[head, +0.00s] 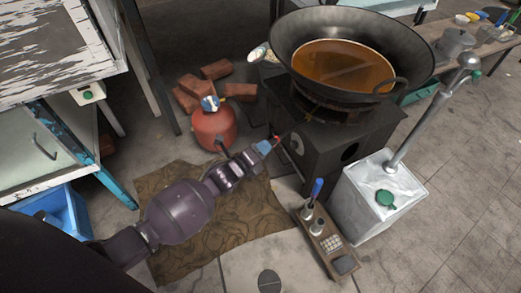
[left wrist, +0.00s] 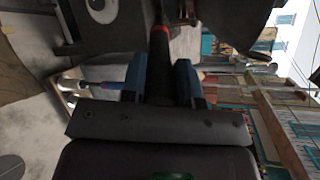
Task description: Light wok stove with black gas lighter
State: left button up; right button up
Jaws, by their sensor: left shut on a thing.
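The wok stove (head: 372,140) is a dark box at the upper middle of the head view, with a round hole in its side. A large black wok (head: 408,50) holding brown liquid sits on it. My left gripper (head: 268,146) is beside the stove's left side, low down. It is shut on the black gas lighter (left wrist: 160,58), which shows in the left wrist view as a dark rod with a red band, between the blue fingers (left wrist: 160,82). The lighter points toward the stove; whether it touches is unclear. No flame is visible. My right gripper is out of view.
A red gas cylinder (head: 213,130) and bricks (head: 215,70) lie left of the stove. A white box (head: 365,200) with a metal pipe stands right of it. A small holder (head: 328,240) with a blue-handled item stands in front. A brown mat (head: 250,220) lies below my arm.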

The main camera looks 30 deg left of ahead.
pick_arm(q)
jog(key=shift+w, duration=0.35)
dwell(0.4)
jog(key=shift+w+d+r, duration=0.1)
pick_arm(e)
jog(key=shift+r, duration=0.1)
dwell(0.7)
pick_arm(q)
jog(key=shift+s+r+p, duration=0.1)
jog(key=shift+s+p, duration=0.2)
jog(key=shift+s, duration=0.3)
jog(key=s+a+p, duration=0.2)
jog(key=s, duration=0.6)
jog(key=shift+s, duration=0.35)
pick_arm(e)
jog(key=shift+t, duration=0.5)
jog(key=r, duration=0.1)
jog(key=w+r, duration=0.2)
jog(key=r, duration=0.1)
pick_arm(q)
jog(key=shift+s+a, duration=0.1)
